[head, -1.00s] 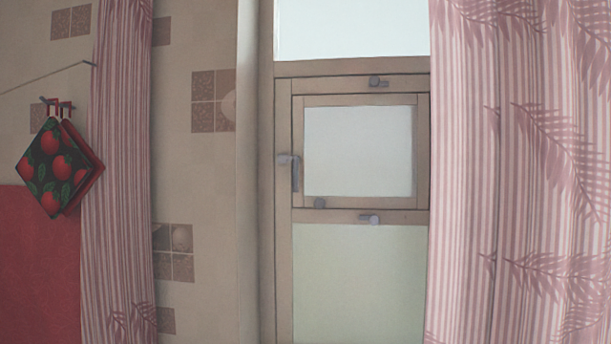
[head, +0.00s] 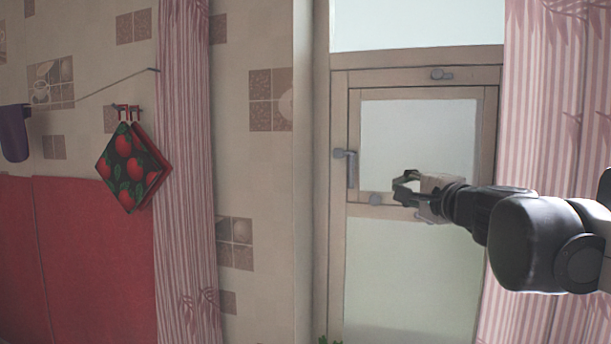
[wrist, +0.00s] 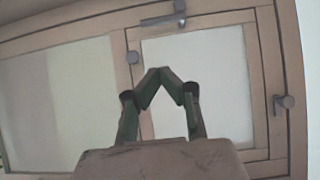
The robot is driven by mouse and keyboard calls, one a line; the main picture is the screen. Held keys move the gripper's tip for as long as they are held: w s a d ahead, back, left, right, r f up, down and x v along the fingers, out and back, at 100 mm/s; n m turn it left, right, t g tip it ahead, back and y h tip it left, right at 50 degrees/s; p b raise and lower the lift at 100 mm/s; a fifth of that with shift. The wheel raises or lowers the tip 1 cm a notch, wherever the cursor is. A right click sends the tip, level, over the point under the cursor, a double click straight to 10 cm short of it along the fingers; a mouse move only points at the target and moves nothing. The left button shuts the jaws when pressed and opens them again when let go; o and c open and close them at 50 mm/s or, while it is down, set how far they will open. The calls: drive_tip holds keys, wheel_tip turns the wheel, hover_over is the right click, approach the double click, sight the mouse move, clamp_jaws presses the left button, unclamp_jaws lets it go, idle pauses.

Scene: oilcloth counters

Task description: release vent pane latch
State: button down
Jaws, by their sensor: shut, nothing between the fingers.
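The vent pane (head: 420,140) is a small framed window inside the door-like window frame and appears closed. A grey lever latch (head: 350,170) hangs down at its left edge; in the wrist view it is the latch at the top (wrist: 163,19). A grey turn-knob (head: 441,74) sits on the frame above the pane, at right in the wrist view (wrist: 284,102). My gripper (head: 402,186) is shut and empty in front of the pane's lower part, apart from the lever.
Pink striped curtains hang at left (head: 186,160) and right (head: 550,110) of the window. Potholders (head: 125,168) hang on the tiled wall, near a purple cloth (head: 14,135). A red surface (head: 90,270) is at lower left. A pale-green lower pane (head: 410,280) lies below.

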drive_tip(key=shift+w, duration=0.1)
drive_tip(key=w+a+p, duration=0.1)
drive_tip(key=w, duration=0.3)
drive_tip(key=w+a+p, duration=0.1)
drive_tip(key=w+a, duration=0.1)
drive_tip(key=w, duration=0.2)
drive_tip(key=w+a+p, duration=0.1)
drive_tip(key=w+a, duration=0.1)
drive_tip(key=w, duration=0.1)
drive_tip(key=shift+w+a, duration=0.2)
drive_tip(key=shift+w, duration=0.2)
